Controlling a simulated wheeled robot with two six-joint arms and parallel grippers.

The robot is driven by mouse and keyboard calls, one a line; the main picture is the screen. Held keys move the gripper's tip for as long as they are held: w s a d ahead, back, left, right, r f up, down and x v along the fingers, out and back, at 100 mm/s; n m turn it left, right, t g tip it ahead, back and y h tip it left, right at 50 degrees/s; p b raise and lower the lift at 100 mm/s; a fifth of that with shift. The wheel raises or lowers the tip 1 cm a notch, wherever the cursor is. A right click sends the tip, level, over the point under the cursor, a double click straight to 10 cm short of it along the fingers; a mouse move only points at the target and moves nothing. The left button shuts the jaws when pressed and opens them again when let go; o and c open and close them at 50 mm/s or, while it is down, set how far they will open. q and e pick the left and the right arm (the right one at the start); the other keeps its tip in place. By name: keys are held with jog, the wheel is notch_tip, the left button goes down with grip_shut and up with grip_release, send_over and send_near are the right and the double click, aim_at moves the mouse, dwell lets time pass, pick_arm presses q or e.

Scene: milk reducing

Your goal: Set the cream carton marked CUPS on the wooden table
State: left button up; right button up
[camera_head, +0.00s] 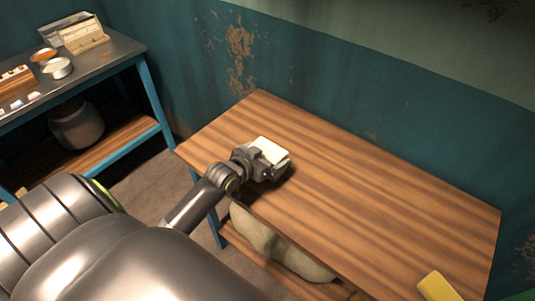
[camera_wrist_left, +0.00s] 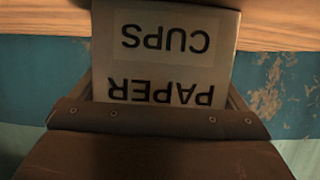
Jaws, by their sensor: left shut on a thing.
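The cream carton (camera_head: 271,150) is at the near left part of the wooden table (camera_head: 350,185) in the head view. In the left wrist view the carton (camera_wrist_left: 166,65) shows upside-down print reading PAPER CUPS. My left gripper (camera_head: 262,163) is shut on the carton, with its fingers at the carton's sides. The carton is at or just above the tabletop; I cannot tell whether it touches. The gripper hides part of its near side. My right gripper is not in view.
A yellow object (camera_head: 437,287) lies at the table's near right edge. A pale sack (camera_head: 275,245) sits beneath the table. A metal workbench (camera_head: 100,60) with tins and boxes stands at the left.

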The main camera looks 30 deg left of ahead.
pick_arm(q)
jog(key=o, duration=0.7)
jog(key=shift+r, duration=0.1)
jog(key=v, duration=1.2)
